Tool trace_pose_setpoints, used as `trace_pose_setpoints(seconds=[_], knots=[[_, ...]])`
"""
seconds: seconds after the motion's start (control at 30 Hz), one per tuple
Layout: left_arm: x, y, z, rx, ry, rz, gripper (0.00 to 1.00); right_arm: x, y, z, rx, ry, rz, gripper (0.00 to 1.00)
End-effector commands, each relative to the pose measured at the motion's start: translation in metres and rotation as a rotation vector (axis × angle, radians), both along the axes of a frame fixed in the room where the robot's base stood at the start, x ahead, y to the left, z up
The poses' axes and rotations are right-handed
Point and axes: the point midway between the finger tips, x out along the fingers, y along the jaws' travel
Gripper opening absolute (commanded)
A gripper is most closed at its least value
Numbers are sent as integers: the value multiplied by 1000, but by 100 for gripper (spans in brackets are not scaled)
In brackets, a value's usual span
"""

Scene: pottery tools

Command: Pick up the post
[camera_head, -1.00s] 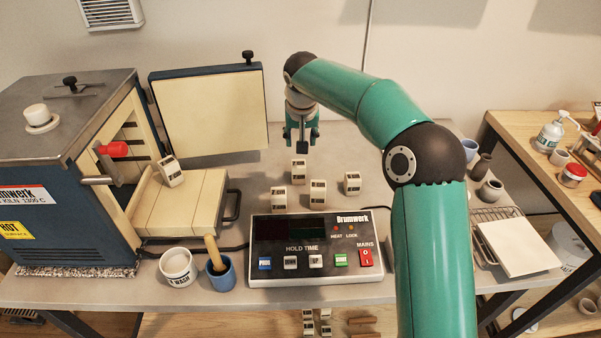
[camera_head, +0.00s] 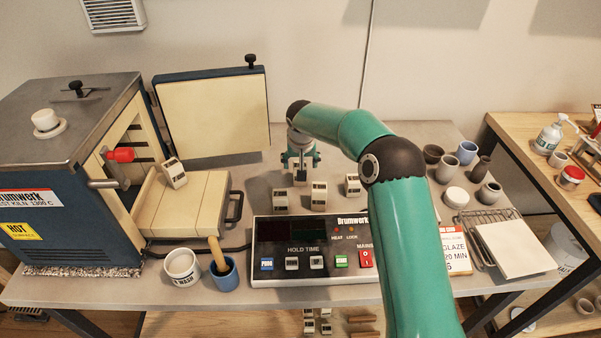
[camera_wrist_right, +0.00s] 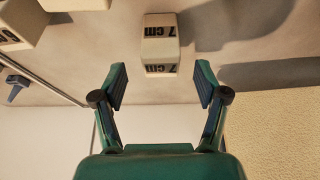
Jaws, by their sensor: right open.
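A small cream-white post (camera_wrist_right: 160,45) marked "7 cm" stands on the grey bench, centred just beyond my right fingertips in the wrist view. My right gripper (camera_wrist_right: 160,82) is open, one finger to either side of the post's line, with nothing between them. In the head view the right gripper (camera_head: 300,160) is low over the bench at the back of the post group. Similar posts stand nearer the front: one at left (camera_head: 280,199), one in the middle (camera_head: 318,195), one at right (camera_head: 352,185). My left gripper is not in view.
The control box (camera_head: 305,250) lies in front of the posts. The kiln (camera_head: 60,170) is at left, with another post (camera_head: 174,173) on its pale slab. A white cup (camera_head: 181,266) and blue mug (camera_head: 224,275) stand at front left. Pots (camera_head: 466,152) stand at right.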

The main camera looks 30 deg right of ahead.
Motion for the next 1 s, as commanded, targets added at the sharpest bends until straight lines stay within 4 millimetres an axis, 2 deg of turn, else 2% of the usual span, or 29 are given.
trace_pose_setpoints(seconds=[0.2, 0.33, 0.63, 0.67, 1.0], knots=[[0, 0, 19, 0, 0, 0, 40, 8, -3, -24, 2, 5, 0, 73], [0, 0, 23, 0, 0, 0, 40, 13, -7, -40, 2, 2, -1, 73], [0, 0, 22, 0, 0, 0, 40, 15, -8, -46, 1, 0, 0, 73], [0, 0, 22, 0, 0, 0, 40, 15, -8, -46, 1, 0, 0, 70], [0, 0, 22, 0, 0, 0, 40, 15, -8, -46, 1, -1, -1, 13]])
